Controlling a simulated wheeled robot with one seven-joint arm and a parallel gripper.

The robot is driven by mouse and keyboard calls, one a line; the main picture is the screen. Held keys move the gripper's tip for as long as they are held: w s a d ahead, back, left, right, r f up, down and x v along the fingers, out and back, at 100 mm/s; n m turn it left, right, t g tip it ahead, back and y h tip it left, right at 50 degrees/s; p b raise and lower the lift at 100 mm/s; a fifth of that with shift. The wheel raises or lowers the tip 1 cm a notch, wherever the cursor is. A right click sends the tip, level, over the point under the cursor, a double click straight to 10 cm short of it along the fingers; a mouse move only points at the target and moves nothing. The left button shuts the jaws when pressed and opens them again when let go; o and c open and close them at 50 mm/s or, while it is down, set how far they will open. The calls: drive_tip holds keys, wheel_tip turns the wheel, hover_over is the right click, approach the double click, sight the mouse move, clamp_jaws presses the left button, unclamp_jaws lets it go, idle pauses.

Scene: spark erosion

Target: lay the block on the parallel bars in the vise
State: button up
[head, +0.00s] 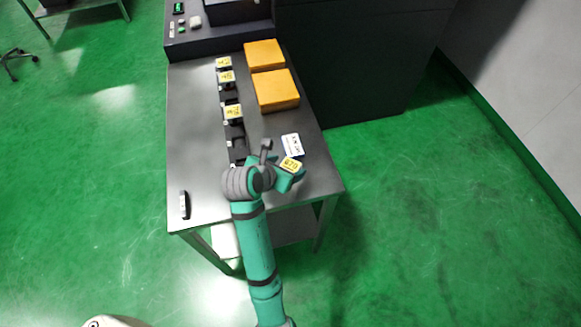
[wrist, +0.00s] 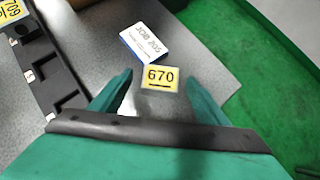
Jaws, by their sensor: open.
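A yellow label reading 670 (wrist: 160,77) lies between the fingers of my gripper in the wrist view; it also shows in the head view (head: 291,164). It seems to sit on a grey piece, perhaps the block, whose outline I cannot make out against the grey table. My gripper (wrist: 160,88) is open, with a teal finger on each side of the label and gaps to both. In the head view my gripper (head: 287,172) is over the table's near right part. I can make out neither the vise nor the parallel bars.
A white JOB 205 card (wrist: 145,42) lies just beyond the label. A dark rack (head: 238,148) with several yellow-tagged pieces runs along the grey table (head: 191,130). Two yellow-orange boxes (head: 276,90) stand behind. A small dark item (head: 185,205) lies near the left edge.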

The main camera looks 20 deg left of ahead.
sight(291, 164)
drive_tip(key=shift+x, duration=1.65)
drive_tip(key=c, duration=1.4)
drive_tip(key=shift+c, duration=0.4)
drive_tip(key=shift+r, duration=0.2)
